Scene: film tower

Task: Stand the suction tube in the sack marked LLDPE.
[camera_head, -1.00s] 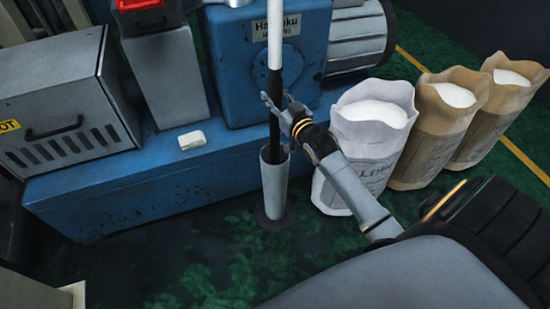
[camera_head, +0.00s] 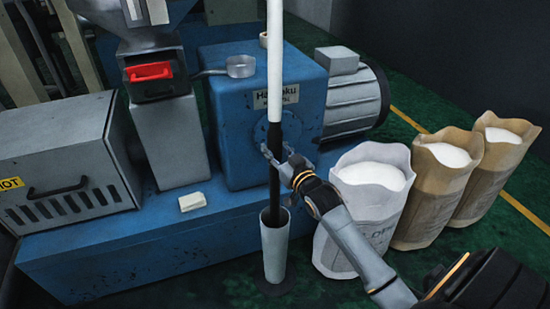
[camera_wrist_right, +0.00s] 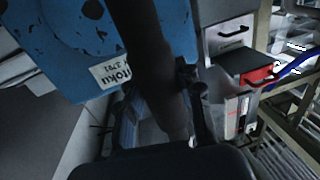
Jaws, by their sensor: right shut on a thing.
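The suction tube (camera_head: 275,75) stands upright, white above and dark below. Its lower end goes into an upright grey holder (camera_head: 275,252) on the floor, which hides its tip. My right gripper (camera_head: 275,158) is shut around the dark part, just above the holder. In the right wrist view the dark tube (camera_wrist_right: 155,60) runs between the fingers. The white sack marked LLDPE (camera_head: 332,252) stands right of the holder, open at the top and filled with white material. Its label is partly hidden by my right arm. My left gripper is not in view.
Two brown open sacks (camera_head: 418,215) (camera_head: 488,185) stand right of the white one. A blue machine (camera_head: 120,255) with a motor (camera_head: 355,100) is close behind the tube. A small pale block (camera_head: 192,202) lies on its base. Green floor lies free at the far right.

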